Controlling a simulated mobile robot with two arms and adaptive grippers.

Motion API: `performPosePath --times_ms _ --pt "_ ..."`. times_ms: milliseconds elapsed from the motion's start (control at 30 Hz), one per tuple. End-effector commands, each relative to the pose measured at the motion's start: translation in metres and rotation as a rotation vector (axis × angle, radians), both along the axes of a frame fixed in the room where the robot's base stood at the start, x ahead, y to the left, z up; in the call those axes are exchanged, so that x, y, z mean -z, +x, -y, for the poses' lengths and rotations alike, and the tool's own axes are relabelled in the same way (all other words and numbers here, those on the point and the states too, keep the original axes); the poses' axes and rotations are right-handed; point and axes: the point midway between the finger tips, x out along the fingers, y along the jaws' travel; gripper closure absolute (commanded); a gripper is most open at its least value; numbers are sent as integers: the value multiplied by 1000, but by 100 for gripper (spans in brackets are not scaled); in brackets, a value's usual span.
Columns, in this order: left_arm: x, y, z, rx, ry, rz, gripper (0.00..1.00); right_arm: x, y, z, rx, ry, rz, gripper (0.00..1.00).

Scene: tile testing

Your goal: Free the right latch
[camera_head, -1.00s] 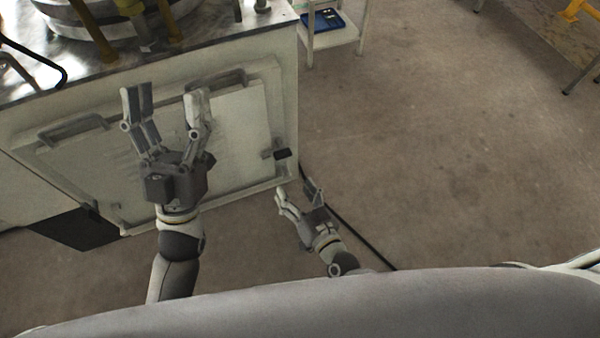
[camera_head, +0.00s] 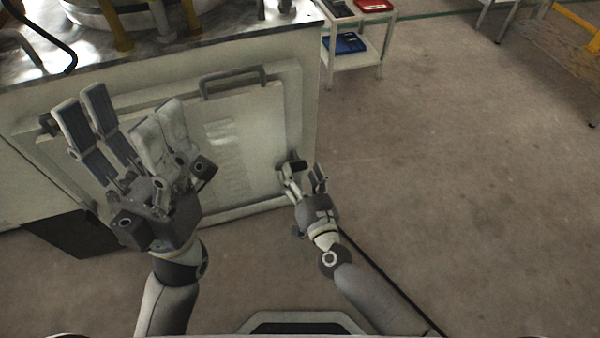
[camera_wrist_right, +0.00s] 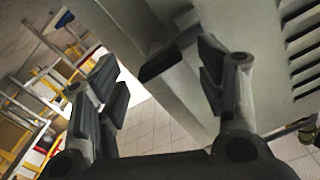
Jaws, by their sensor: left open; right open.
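The right latch (camera_head: 293,164) is a small part with a black grip at the right edge of the cabinet's pale front panel (camera_head: 240,130). In the right wrist view the latch's black grip (camera_wrist_right: 161,64) shows between and beyond my fingers. My right gripper (camera_head: 304,178) is open and just below the latch, its left finger close to or overlapping it in the picture. I cannot tell whether they touch. The right gripper's fingers also show in the right wrist view (camera_wrist_right: 160,92), with nothing between their pads. My left gripper (camera_head: 122,112) is open and empty in front of the panel's left part.
The panel has a grey handle (camera_head: 233,82) at its top. The metal worktop (camera_head: 215,42) carries a round vessel and yellow posts. A white cart (camera_head: 350,62) with blue and red trays stands behind right. The floor (camera_head: 450,180) at right is open; a black cable (camera_head: 385,280) crosses it.

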Motion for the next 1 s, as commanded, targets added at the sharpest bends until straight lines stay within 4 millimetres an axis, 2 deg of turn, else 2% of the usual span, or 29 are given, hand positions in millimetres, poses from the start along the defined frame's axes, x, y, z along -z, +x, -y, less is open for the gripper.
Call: performPosePath --times_ms 167,467,800,1000 --pt "1 1 0 0 2 9 36 0 13 -4 0 0 0 36" --pt "1 1 1 1 2 7 36 0 14 -5 0 -1 -1 37" --pt "1 1 1 1 2 8 36 0 14 -4 0 -1 -1 81" --pt "0 1 0 0 1 9 36 1 14 -4 -1 -2 -1 82"
